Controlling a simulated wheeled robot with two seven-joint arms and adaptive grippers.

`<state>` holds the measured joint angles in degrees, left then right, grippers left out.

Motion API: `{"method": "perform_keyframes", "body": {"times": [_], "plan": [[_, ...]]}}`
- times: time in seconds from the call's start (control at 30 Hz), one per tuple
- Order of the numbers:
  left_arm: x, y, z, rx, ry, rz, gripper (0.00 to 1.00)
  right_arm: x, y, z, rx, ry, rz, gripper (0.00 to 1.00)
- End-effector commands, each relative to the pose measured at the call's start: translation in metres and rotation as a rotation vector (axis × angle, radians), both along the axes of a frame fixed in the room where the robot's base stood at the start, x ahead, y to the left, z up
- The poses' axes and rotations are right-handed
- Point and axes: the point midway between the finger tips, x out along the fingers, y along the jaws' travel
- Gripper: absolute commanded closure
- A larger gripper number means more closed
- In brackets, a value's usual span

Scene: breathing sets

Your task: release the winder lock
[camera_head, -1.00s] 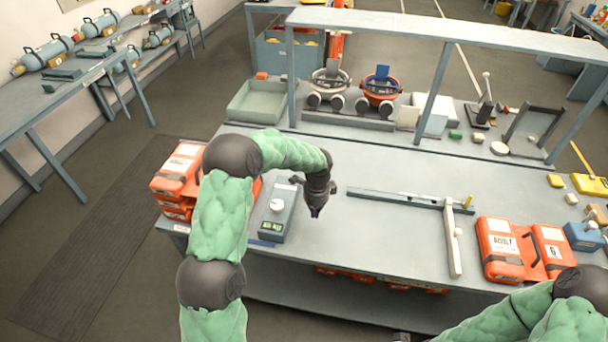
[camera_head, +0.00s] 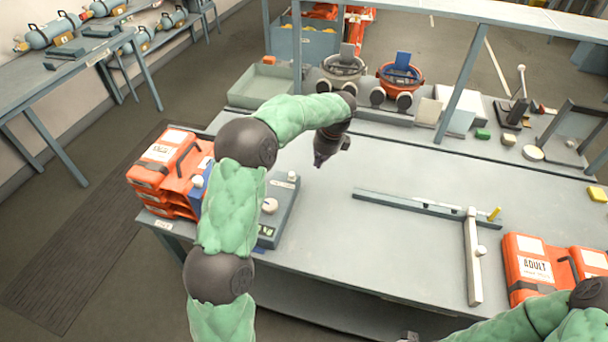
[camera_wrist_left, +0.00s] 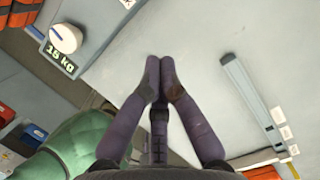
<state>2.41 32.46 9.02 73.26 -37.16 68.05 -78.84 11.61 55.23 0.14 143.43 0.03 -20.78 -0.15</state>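I cannot tell for sure which part is the winder lock. A grey jointed bar (camera_head: 425,205) lies on the bench, with an arm (camera_head: 473,255) toward the front, a white knob (camera_head: 481,250) and a yellow peg (camera_head: 494,213). The bar also shows at right in the left wrist view (camera_wrist_left: 250,95). A grey box with a round white dial (camera_head: 270,205) and a display stands left of it; the display reads about 15 KG in the left wrist view (camera_wrist_left: 62,60). My left gripper (camera_head: 319,163) is shut and empty above bare bench between them; its fingertips touch (camera_wrist_left: 159,72). My right gripper is not clearly seen.
Orange cases (camera_head: 165,165) are stacked at the left bench edge, another orange case (camera_head: 535,265) lies at right. A raised shelf on posts (camera_head: 462,85) crosses the back, with two round-topped units (camera_head: 400,75) and a green tray (camera_head: 262,86) below.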

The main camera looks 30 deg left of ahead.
Motion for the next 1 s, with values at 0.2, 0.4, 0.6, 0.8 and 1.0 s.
{"method": "perform_keyframes", "body": {"times": [0.2, 0.4, 0.6, 0.8, 1.0], "plan": [[0.0, 0.0, 0.001, 0.0, 0.0, 0.0, 1.0, 0.0, 0.0, 0.001, 0.0, 0.0, 0.0, 0.6], [0.0, 0.002, -0.011, 0.0, 0.002, 0.0, 1.0, 0.0, 0.0, -0.002, 0.0, 0.0, 0.0, 0.6], [0.0, 0.01, -0.043, -0.001, 0.003, 0.002, 1.0, 0.0, 0.0, -0.01, 0.0, 0.0, 0.0, 0.6], [0.0, 0.02, -0.08, -0.001, 0.003, 0.001, 1.0, 0.0, 0.0, -0.018, 0.0, 0.0, 0.0, 0.6], [0.001, 0.038, -0.098, 0.0, -0.002, 0.006, 1.0, 0.0, 0.0, -0.024, 0.0, 0.0, 0.0, 0.6]]}}
